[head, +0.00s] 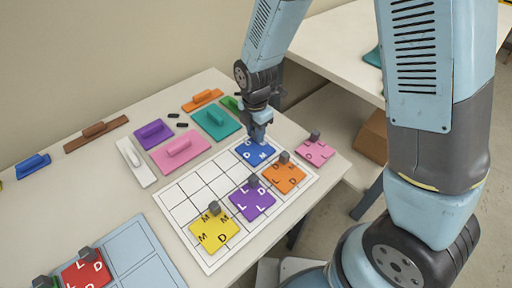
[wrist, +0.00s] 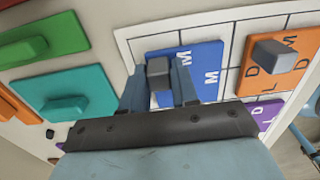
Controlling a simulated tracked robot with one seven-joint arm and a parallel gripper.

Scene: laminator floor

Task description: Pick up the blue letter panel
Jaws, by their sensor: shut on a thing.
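The blue letter panel (head: 256,153) lies on the top right part of the white grid board (head: 187,212) in the head view. White letters show along its edges. In the wrist view the blue panel (wrist: 206,72) has a grey knob (wrist: 158,70) between my fingers. My gripper (head: 257,137) is over the panel, and in the wrist view my gripper (wrist: 159,84) is shut on the knob. The panel looks flat; whether it touches the board I cannot tell.
Orange (head: 284,178), purple (head: 253,201) and yellow (head: 214,232) letter panels with knobs sit on the board. A pink letter panel (head: 315,151) lies right of it. A teal handled block (head: 215,122) and a pink one (head: 180,152) lie behind. A red panel (head: 87,271) is front left.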

